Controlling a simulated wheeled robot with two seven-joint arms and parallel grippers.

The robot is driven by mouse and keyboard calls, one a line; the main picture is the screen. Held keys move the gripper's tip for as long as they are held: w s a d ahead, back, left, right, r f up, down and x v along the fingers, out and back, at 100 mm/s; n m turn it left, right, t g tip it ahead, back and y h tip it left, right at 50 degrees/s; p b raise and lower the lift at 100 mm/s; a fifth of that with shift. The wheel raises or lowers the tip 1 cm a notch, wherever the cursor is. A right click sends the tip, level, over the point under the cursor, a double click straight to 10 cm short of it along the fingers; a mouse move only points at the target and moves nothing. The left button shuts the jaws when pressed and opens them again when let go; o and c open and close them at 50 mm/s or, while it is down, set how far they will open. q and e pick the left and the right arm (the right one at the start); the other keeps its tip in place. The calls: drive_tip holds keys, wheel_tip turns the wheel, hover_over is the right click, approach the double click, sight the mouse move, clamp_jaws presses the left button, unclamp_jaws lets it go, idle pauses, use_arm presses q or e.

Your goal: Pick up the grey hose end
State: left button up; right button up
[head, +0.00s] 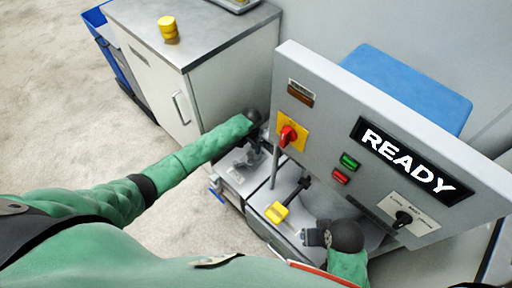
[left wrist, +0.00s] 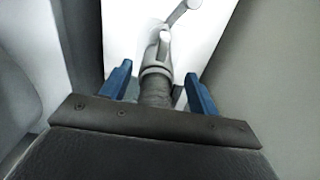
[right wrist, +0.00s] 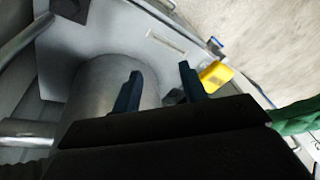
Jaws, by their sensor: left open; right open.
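In the left wrist view, a dark grey hose end (left wrist: 155,93) stands between the two blue fingers of my left gripper (left wrist: 160,85). It joins a lighter grey fitting (left wrist: 157,70) with a small lever. Gaps show on both sides of the hose end, so the fingers are open around it and not closed on it. In the head view my left gripper (head: 257,150) is at the left end of the machine, and the hose end cannot be made out there. My right gripper (right wrist: 160,72) is open and empty above a grey metal cylinder (right wrist: 112,92).
The machine's upright panel (head: 370,130) reads READY and has a red knob on a yellow plate (head: 290,136). A yellow handle (head: 276,212) sits on the machine bed between my grippers.

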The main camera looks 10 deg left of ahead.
sight(252, 150)
use_arm(q)
drive_tip(key=shift+f, duration=0.35)
drive_tip(key=shift+f+p, duration=0.35)
drive_tip(key=shift+f, duration=2)
use_arm(e)
drive_tip(key=shift+w+d+r, duration=0.1)
drive_tip(key=shift+d+r, duration=0.5)
drive_tip(key=shift+r, duration=0.3)
use_arm(q)
drive_tip(key=shift+c, duration=0.4)
drive_tip(key=c, duration=1.1)
clamp_jaws()
drive_tip(key=shift+r, duration=0.1)
use_arm(e)
drive_tip(key=shift+s+a+f, duration=0.1)
drive_tip(key=shift+s+f, duration=0.1)
drive_tip(key=shift+f, duration=0.05)
